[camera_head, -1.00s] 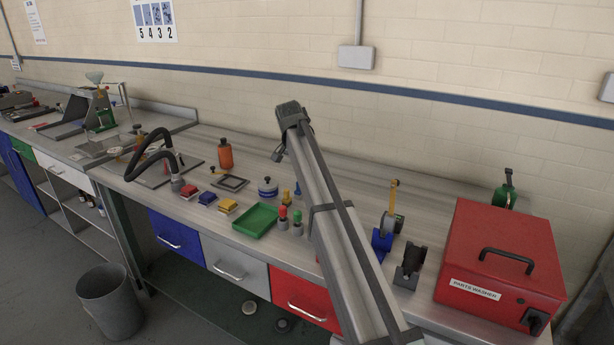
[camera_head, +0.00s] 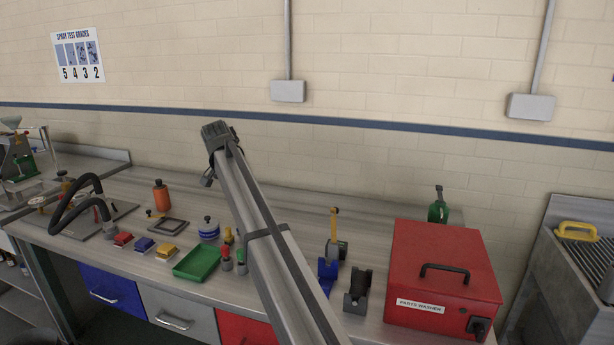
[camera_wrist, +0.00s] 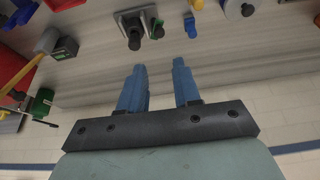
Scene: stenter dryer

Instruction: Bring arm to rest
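My gripper (camera_wrist: 159,66) shows in the wrist view with its two blue fingers apart. Nothing is between them; the bench surface and small parts lie beyond the fingertips. My arm (camera_head: 262,235) rises from the bottom of the head view and slants up to the left above the bench (camera_head: 130,205). I cannot make out the gripper in the head view.
A red parts washer (camera_head: 442,270) stands right of my arm. A green tray (camera_head: 197,262), an orange bottle (camera_head: 161,196) and several small items sit to its left. A sink (camera_head: 580,265) is at the far right. The wall is behind.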

